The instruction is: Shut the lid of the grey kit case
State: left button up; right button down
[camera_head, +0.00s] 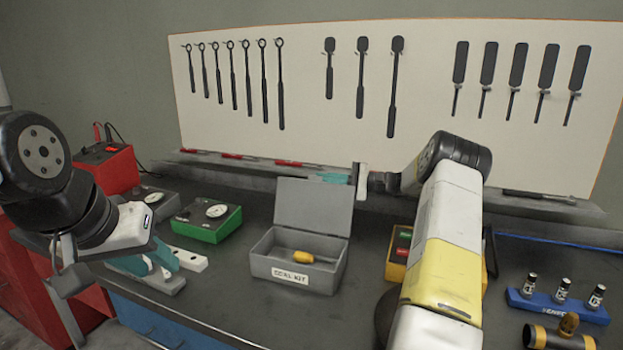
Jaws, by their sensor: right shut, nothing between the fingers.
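The grey kit case (294,275) stands on the bench in the middle of the head view, with a white label on its front. Its lid (313,205) is open, standing up and leaning slightly back. A yellow-handled tool (302,257) lies inside. My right gripper (360,182) is shut and empty, at the upper right corner of the lid; whether it touches the lid I cannot tell. My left gripper (62,282) is low at the left edge, well away from the case; its fingers are not clear enough to tell open from shut.
A green gauge box (207,222) and a grey gauge box (152,203) stand left of the case. A yellow control box (399,257) stands to its right, partly behind my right arm. A blue holder with small bottles (557,305) is at far right. A tool board (330,90) backs the bench.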

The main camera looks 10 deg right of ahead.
jog(key=shift+s+a, duration=0.1)
jog(key=shift+s, duration=0.1)
jog(key=shift+r, duration=0.15)
